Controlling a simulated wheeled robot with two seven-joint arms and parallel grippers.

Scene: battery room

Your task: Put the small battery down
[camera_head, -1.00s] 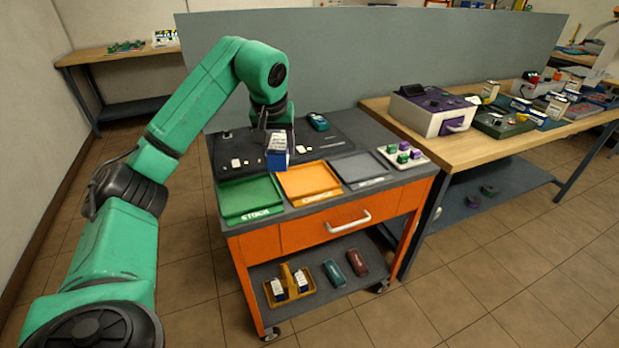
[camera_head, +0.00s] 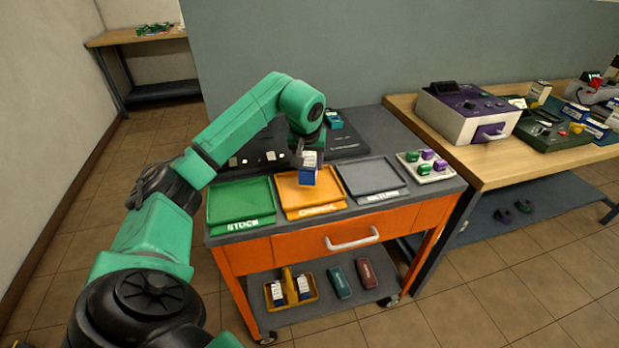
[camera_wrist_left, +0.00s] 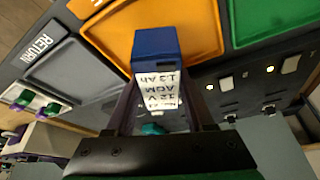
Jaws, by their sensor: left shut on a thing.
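The small battery (camera_head: 309,170) is a blue block with a white label. My left gripper (camera_head: 308,152) is shut on it and holds it over the back part of the orange tray (camera_head: 300,192) on the cart top. In the left wrist view the battery (camera_wrist_left: 156,48) sits between the two fingers, its label reading 12V AGM, with the orange tray (camera_wrist_left: 112,30) beyond it. I cannot tell whether the battery touches the tray. My right gripper does not show.
The green STOCK tray (camera_head: 240,200) lies left of the orange one, the grey RETURN tray (camera_head: 372,178) right. A white block with green and purple pieces (camera_head: 425,165) sits at the cart's right end. A black panel (camera_head: 350,140) lies behind the trays. A wooden bench (camera_head: 490,165) stands at right.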

